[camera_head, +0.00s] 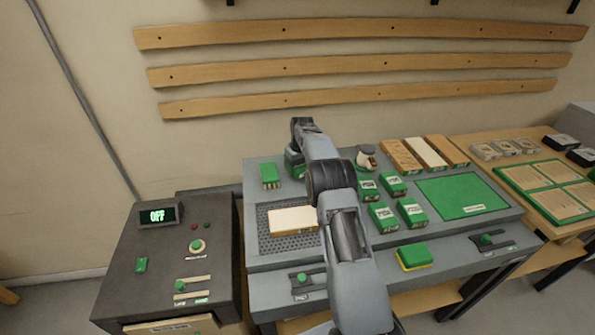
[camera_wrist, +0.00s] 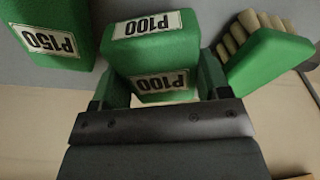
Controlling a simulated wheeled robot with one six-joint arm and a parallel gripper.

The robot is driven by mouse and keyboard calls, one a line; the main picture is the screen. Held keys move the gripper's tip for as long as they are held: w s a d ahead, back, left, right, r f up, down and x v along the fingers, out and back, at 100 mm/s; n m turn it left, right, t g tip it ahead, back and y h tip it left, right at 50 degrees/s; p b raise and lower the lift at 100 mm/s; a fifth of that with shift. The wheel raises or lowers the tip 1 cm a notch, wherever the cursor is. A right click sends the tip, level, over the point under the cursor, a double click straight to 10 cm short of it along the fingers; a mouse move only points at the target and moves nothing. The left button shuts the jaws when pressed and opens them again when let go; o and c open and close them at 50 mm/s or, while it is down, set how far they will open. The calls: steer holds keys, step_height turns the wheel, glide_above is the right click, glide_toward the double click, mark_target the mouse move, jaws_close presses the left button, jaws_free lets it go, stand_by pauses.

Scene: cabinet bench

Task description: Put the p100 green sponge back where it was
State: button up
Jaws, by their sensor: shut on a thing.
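The p100 green sponge (camera_wrist: 150,60) is a green block with white P100 labels. In the wrist view it sits between the two fingers of my gripper (camera_wrist: 160,85), which is shut on it. In the head view the gripper end (camera_head: 296,160) is over the back left part of the grey bench, mostly hidden by my arm, with a bit of green showing. A green P150 block (camera_wrist: 50,30) lies to the left in the wrist view. A green brush (camera_wrist: 265,50) with pale bristles is to the right.
Several labelled green blocks (camera_head: 393,184) stand right of my arm, beside a green mat (camera_head: 460,196). A white-topped block (camera_head: 293,219) lies on a perforated plate (camera_head: 262,240). Wooden blocks (camera_head: 400,156) lie at the back. A green-yellow sponge (camera_head: 414,256) is at the front.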

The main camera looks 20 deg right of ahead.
mark_target(298, 170)
step_height(298, 170, down, 3)
steer(key=shift+p, duration=0.6)
steer(key=shift+f, duration=0.15)
steer(key=shift+f, duration=0.1)
steer(key=shift+f+b, duration=0.15)
steer(key=shift+b, duration=0.15)
steer(key=o, duration=0.8)
